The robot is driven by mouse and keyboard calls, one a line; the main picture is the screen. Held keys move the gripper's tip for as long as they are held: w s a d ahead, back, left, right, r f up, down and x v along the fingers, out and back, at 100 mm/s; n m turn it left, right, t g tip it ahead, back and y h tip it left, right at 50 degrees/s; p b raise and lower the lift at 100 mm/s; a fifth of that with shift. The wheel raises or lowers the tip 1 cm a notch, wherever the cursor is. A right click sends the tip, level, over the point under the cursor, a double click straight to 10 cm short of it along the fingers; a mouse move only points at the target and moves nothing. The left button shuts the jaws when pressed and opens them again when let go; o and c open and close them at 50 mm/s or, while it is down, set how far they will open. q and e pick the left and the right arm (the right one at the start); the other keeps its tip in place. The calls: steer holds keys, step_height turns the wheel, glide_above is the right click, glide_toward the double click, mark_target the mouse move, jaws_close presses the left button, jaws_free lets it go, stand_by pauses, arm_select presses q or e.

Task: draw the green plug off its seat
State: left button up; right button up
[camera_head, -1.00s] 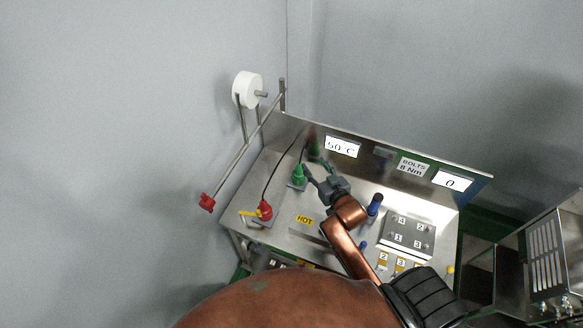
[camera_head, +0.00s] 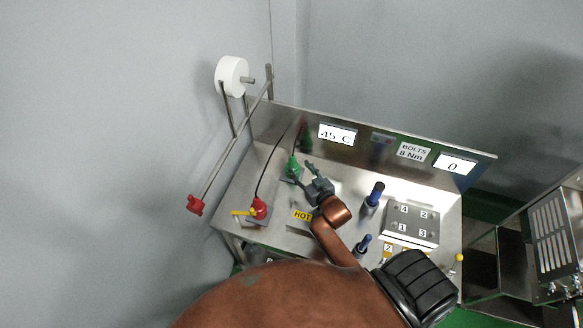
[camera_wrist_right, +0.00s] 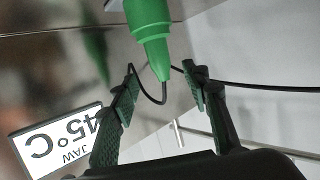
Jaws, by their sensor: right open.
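The green plug (camera_head: 292,166) stands near the back left of the steel bench, at a small plate (camera_head: 287,180). In the right wrist view the plug (camera_wrist_right: 151,28) comes down from the top edge, its narrow end towards me, with a dark cable (camera_wrist_right: 270,88) by it. Its seat is outside that view. My right gripper (camera_head: 302,175) is beside the plug in the head view. In the wrist view its jaws (camera_wrist_right: 162,82) are apart, one on each side of the plug's narrow end, with gaps showing. My left gripper is not in view.
A red plug (camera_head: 259,207) with a yellow part stands at the front left. A HOT label (camera_head: 302,215), blue-topped posts (camera_head: 374,194) and a numbered block (camera_head: 412,224) lie to the right. A display (camera_head: 337,134) reads 45 C. A red-ended rod (camera_head: 232,146) rises at the left.

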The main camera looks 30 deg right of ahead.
mark_target(294, 162)
steer(key=shift+w+f, duration=0.15)
steer(key=shift+w, duration=0.35)
steer(key=x, duration=0.6)
steer(key=shift+w+f, duration=0.15)
steer(key=shift+w, duration=0.05)
jaws_close()
